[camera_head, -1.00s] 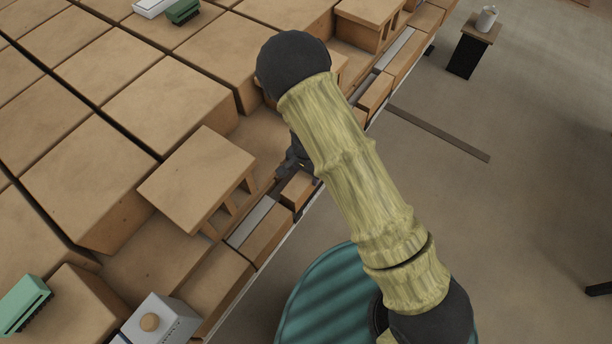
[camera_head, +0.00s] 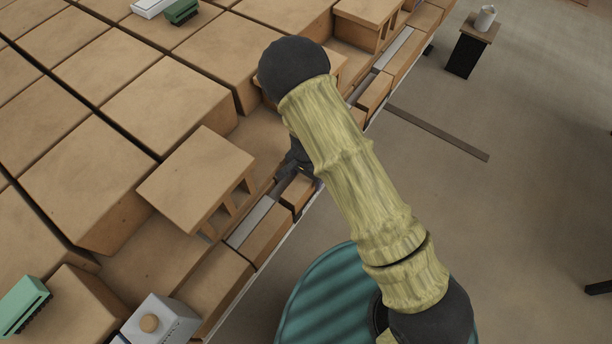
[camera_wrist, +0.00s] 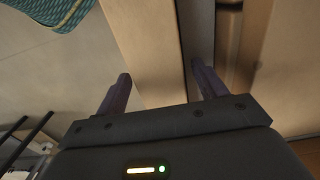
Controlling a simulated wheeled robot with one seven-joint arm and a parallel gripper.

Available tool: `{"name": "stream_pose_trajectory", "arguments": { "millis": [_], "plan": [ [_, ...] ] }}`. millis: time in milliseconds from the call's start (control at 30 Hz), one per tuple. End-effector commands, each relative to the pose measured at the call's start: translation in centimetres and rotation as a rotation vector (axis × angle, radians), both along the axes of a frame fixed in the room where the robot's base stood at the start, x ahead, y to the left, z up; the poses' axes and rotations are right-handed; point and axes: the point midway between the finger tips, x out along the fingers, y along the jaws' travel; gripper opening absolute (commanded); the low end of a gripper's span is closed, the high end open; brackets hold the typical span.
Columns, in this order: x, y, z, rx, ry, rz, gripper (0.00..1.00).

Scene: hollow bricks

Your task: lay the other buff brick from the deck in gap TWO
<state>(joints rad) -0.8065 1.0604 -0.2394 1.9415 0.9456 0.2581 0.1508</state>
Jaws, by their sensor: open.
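A buff brick (camera_head: 298,190) lies in the narrow course along the platform's outer edge. My gripper (camera_head: 297,180) is down over it, partly hidden behind my arm in the head view. In the wrist view my gripper (camera_wrist: 160,74) is open, with its fingers apart on either side of a long buff brick (camera_wrist: 150,45). A grey strip (camera_wrist: 197,35) runs beside that brick, near the right finger. I cannot tell whether the fingers touch the brick. I see no label that tells which gap is TWO.
Another edge brick (camera_head: 268,236) and a grey strip (camera_head: 250,222) lie nearer in the course. A larger hollow block (camera_head: 197,180) stands close on the left. A white box with a round knob (camera_head: 160,322) and a green item (camera_head: 24,304) are at lower left.

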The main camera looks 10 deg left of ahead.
Motion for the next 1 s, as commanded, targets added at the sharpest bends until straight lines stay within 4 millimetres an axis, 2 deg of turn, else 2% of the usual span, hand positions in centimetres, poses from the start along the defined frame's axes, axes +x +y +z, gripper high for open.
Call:
{"name": "stream_pose_trajectory", "arguments": {
  "millis": [167, 633, 800, 1000],
  "plan": [
    [0.1, 0.1, 1.9, 0.002, -0.003, 0.002, 0.71],
    [0.0, 0.1, 10.7, 0.002, -0.002, 0.001, 0.71],
    [0.0, 0.1, 12.0, 0.001, 0.000, 0.000, 0.71],
    [0.0, 0.0, 12.1, -0.001, 0.000, 0.000, 0.71]
  ]
}}
